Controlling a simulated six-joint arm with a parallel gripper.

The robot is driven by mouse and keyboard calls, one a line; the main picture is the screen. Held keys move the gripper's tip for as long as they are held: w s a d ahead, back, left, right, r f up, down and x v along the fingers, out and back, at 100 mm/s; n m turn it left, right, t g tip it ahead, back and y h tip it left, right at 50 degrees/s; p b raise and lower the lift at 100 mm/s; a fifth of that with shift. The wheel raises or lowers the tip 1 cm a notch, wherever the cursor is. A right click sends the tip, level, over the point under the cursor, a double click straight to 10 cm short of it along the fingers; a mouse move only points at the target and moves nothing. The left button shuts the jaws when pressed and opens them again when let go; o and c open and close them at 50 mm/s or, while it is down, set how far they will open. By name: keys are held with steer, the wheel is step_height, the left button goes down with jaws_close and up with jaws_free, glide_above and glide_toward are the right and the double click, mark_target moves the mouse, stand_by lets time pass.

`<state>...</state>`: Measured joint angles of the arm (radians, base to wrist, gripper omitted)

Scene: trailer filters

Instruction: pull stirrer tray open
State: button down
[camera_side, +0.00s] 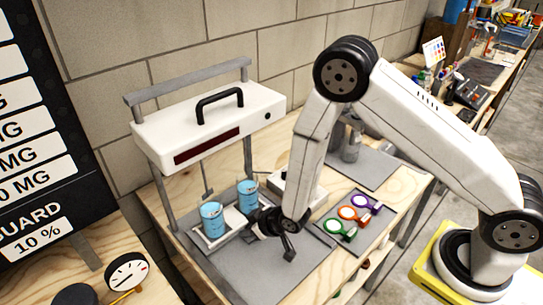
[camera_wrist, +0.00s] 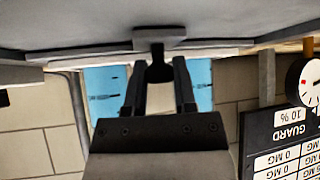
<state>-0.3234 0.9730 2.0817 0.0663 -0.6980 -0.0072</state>
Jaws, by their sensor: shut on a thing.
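The stirrer tray (camera_side: 233,216) is a pale, shallow tray low under the white stirrer housing (camera_side: 205,128). Two blue beakers, one at the left (camera_side: 212,221) and one at the right (camera_side: 248,196), stand upright on it. My gripper (camera_side: 262,221) is at the tray's front side, low over the grey mat. In the wrist view, which is upside down, my gripper (camera_wrist: 159,88) is shut on a dark handle (camera_wrist: 158,71) at the middle of the tray's front. The fingers hide part of the handle. Blue beaker sides show behind the fingers, at the left (camera_wrist: 103,92) and right (camera_wrist: 200,85).
A grey mat (camera_side: 285,262) lies in front of the tray, mostly clear. Green, orange and purple ringed items (camera_side: 352,215) lie on a dark mat at the right. A dial gauge (camera_side: 127,272) stands at the lower left. A grey bottle (camera_side: 350,147) stands behind my forearm.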

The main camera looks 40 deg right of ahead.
steer(key=s, duration=1.3)
steer(key=shift+s, duration=0.2)
steer(key=shift+c, duration=2.1)
jaws_free()
steer(key=shift+r, duration=0.1)
